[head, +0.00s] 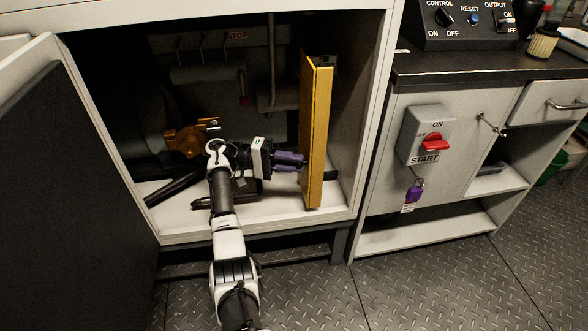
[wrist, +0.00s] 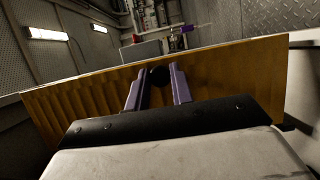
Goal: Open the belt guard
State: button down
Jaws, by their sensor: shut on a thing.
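The belt guard (head: 318,135) is a yellow upright panel inside the cabinet, seen nearly edge-on in the head view. It stands out toward the cabinet front, near the right wall. In the wrist view the guard (wrist: 230,75) spans the picture as a broad yellow face. A dark round knob (wrist: 159,76) shows on it between my fingers. My gripper (head: 303,162) reaches the guard's left face from the left. Its purple fingers (wrist: 158,72) are shut on the knob, one on each side. The exact contact is too small to see in the head view.
The cabinet frame (head: 372,110) borders the opening on the right, and an open door (head: 60,180) stands at left. An orange part (head: 184,141) is behind my arm. A grey box with a red switch (head: 428,138) and a purple padlock (head: 414,192) are farther right.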

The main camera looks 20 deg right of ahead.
jog(key=shift+w+a+g, duration=0.1)
jog(key=shift+a+g, duration=0.1)
jog(key=shift+g, duration=0.1)
jog(key=shift+m+b, duration=0.3)
jog(key=c, duration=1.2)
grip_release()
jog(key=shift+c, duration=0.2)
